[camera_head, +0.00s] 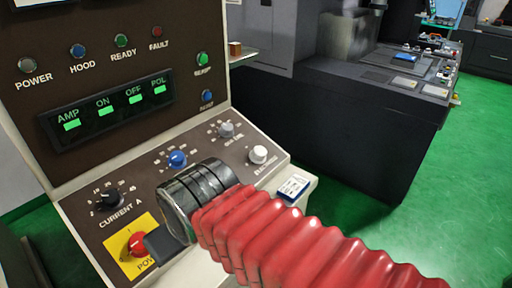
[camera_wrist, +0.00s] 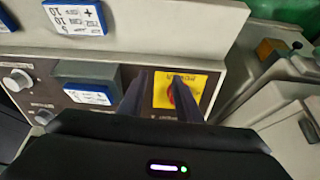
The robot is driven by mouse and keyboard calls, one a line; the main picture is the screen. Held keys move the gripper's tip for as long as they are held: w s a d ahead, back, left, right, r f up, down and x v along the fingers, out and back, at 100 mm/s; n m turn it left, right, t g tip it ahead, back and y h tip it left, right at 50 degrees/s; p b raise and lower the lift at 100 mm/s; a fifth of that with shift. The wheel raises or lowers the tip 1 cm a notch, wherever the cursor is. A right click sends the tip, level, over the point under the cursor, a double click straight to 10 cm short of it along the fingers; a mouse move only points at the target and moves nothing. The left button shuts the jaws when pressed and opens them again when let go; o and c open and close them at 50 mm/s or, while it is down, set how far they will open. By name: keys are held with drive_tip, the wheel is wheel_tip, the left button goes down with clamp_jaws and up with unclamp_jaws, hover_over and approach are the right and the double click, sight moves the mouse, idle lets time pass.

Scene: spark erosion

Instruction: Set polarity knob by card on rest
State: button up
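A sloped control panel (camera_head: 135,180) carries a black current knob (camera_head: 107,197), a blue knob (camera_head: 177,159), a grey knob (camera_head: 226,129) and a white knob (camera_head: 258,154). I cannot tell from the labels which is the polarity knob. A white card with a blue edge (camera_head: 294,187) lies at the panel's right. My gripper (camera_head: 162,248) is low over the panel, beside a red knob (camera_head: 138,243) on a yellow plate.
The wrist view also shows blue-edged white cards (camera_wrist: 75,18) (camera_wrist: 88,93). An upright panel with lamps (camera_head: 120,40) and a green-lit AMP, ON, OFF, POL display (camera_head: 105,108) rises behind the knobs. A dark machine (camera_head: 350,110) stands to the right on green floor (camera_head: 460,190).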

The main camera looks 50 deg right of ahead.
drive_tip(key=shift+o, duration=0.2)
drive_tip(key=o, duration=0.3)
drive_tip(key=shift+w+d+r+m, duration=0.15)
drive_tip(key=shift+d+r+m, duration=0.05)
drive_tip(key=shift+m, duration=0.1)
drive_tip(key=shift+o, duration=1.1)
drive_tip(key=w+d+r+m+g, duration=0.1)
drive_tip(key=w+d+r+m, duration=0.3)
drive_tip(key=d+m, duration=0.4)
drive_tip(key=w+m, duration=0.1)
drive_tip(key=m, duration=0.2)
drive_tip(key=shift+r, duration=0.25)
wheel_tip(320, 180, up, 5)
drive_tip(key=m, duration=2.5)
hover_over(260, 150)
drive_tip(key=s, duration=0.6)
drive_tip(key=shift+w+d+f, duration=0.15)
drive_tip(key=shift+d, duration=0.05)
drive_tip(key=shift+f, duration=0.1)
drive_tip(key=x, duration=1.3)
drive_tip(key=shift+w+a+f, duration=0.15)
drive_tip(key=shift+f, duration=0.15)
